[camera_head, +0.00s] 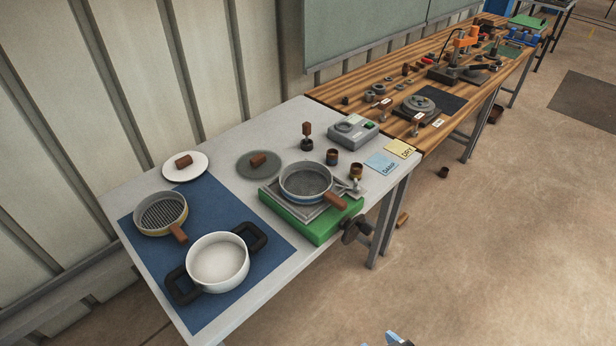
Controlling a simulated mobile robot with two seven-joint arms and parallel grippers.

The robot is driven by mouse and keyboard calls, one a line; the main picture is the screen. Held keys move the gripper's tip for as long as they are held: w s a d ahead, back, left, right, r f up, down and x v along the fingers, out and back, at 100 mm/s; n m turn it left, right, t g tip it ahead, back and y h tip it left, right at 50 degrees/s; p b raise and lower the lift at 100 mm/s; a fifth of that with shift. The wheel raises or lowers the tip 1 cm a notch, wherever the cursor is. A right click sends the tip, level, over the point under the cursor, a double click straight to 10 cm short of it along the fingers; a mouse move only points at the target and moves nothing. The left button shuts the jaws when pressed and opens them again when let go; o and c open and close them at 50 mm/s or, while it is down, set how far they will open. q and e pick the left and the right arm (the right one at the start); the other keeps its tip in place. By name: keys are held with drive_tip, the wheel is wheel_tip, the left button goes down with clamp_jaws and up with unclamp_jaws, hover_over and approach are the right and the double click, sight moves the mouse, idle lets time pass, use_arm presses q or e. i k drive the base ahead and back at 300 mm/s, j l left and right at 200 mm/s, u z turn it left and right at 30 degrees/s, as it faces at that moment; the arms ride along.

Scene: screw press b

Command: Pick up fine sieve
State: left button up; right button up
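A round sieve with a blue band and a fine-looking grey mesh (306,180) sits on top of a green-sided device (300,218) near the front edge of the grey table. Its brown handle (336,201) points to the lower right. A second sieve (160,212), with a yellow band and a visibly coarser mesh, rests on the blue mat at the left, its brown handle also toward the lower right. A small pale blue and dark part, perhaps of my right gripper (400,339), just enters at the bottom edge, well away from both sieves. Its fingers cannot be made out. My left gripper is out of view.
A white pot (217,261) with black handles stands on the blue mat (262,215). Two lids, a grey scale-like box (353,132) and small cups (356,170) surround the device. A dark knob (355,230) juts past the front edge. Floor at right is mostly open.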

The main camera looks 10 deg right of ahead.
sight(302, 182)
drive_tip(key=i+l, duration=0.1)
drive_tip(key=l, duration=0.3)
drive_tip(key=i+l, duration=0.15)
drive_tip(key=l, duration=0.25)
drive_tip(key=i+l+u, duration=0.15)
drive_tip(key=l, duration=0.4)
drive_tip(key=l+u, duration=0.1)
drive_tip(key=l, duration=0.4)
